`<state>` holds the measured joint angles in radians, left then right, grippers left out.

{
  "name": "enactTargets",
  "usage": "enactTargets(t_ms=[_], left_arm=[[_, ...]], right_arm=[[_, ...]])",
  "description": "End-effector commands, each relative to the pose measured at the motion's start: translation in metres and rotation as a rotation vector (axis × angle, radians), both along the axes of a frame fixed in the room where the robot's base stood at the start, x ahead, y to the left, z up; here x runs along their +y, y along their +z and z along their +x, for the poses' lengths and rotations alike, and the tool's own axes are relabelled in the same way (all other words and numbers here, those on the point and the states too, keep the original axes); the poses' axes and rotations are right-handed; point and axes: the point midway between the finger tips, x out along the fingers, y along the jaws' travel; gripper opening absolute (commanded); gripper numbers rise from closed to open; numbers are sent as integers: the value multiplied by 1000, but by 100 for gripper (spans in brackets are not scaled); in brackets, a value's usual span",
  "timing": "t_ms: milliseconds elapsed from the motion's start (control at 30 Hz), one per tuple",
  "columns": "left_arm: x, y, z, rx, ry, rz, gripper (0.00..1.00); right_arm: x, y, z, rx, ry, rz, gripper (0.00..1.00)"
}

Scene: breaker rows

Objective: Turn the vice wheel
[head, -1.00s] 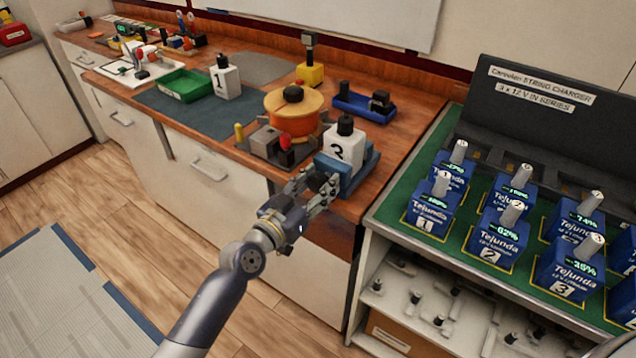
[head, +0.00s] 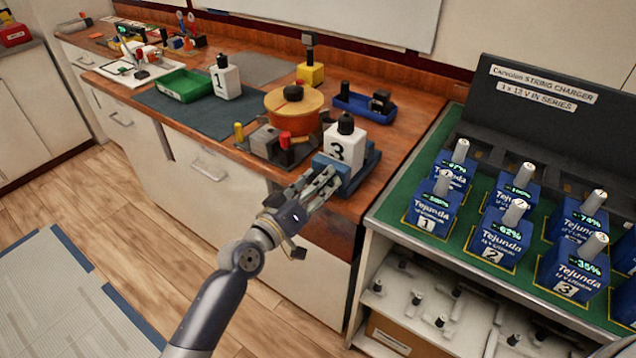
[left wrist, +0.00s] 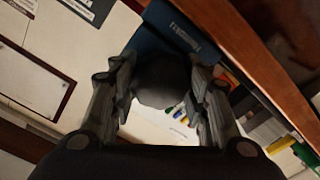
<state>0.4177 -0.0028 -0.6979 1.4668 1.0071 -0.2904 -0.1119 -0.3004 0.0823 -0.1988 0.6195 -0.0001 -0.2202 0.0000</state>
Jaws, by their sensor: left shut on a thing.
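The blue vice (head: 362,172) sits at the front right corner of the wooden bench. A white block with a black 3 and a black knob on top (head: 343,146) stands upright at the vice. My left gripper (head: 326,183) reaches the vice's front from the lower left. In the left wrist view its two fingers (left wrist: 163,88) are shut on the vice wheel (left wrist: 160,80), a dark rounded thing between them. In the head view the fingers hide most of the wheel. My right gripper is not in view.
A green-topped charger shelf (head: 452,244) with several blue batteries stands close on the right. The floor left of my arm is clear.

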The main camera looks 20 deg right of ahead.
Motion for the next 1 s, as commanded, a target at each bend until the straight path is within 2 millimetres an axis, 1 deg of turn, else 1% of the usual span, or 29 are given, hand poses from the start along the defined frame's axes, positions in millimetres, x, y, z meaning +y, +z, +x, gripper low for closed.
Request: enactTargets(t_ms=[233, 700, 733, 800, 1000], left_arm=[[0, 0, 0, 57, 0, -44, 19], [0, 0, 0, 69, 0, -54, 19], [0, 0, 0, 68, 0, -53, 50], [0, 0, 0, 68, 0, -53, 64], [0, 0, 0, 66, 0, -52, 64]], right_arm=[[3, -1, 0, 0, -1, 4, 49], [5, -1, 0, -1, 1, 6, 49], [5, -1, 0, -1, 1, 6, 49], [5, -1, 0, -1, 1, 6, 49], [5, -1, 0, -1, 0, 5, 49]])
